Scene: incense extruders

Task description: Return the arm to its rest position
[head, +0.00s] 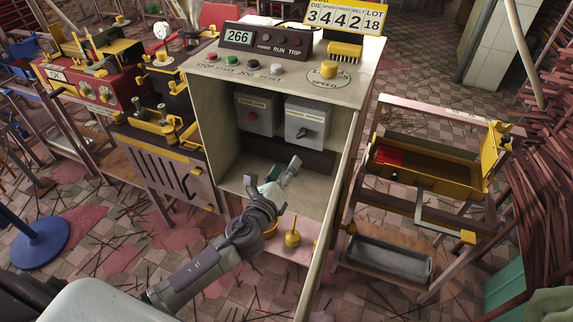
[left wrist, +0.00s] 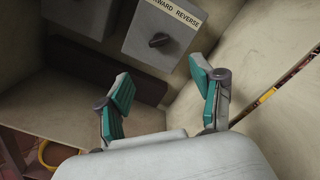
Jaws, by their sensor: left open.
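My left arm reaches from the lower left into the open cabinet of the control stand (head: 348,95) in the head view. My left gripper (head: 275,178) is inside the cabinet, below the switch boxes. In the left wrist view its two teal-padded fingers (left wrist: 165,100) are spread apart with nothing between them. The grey forward/reverse switch box (head: 307,124) with its dark knob is on the cabinet's back wall, just beyond the fingers, and it also shows in the left wrist view (left wrist: 163,30). My right gripper is not seen in either view.
The cabinet's side walls stand close around my left arm. A second grey box with a red button (head: 254,113) is beside the switch box. A yellow trough (head: 425,175) is at right. A blue round base (head: 40,243) is at left.

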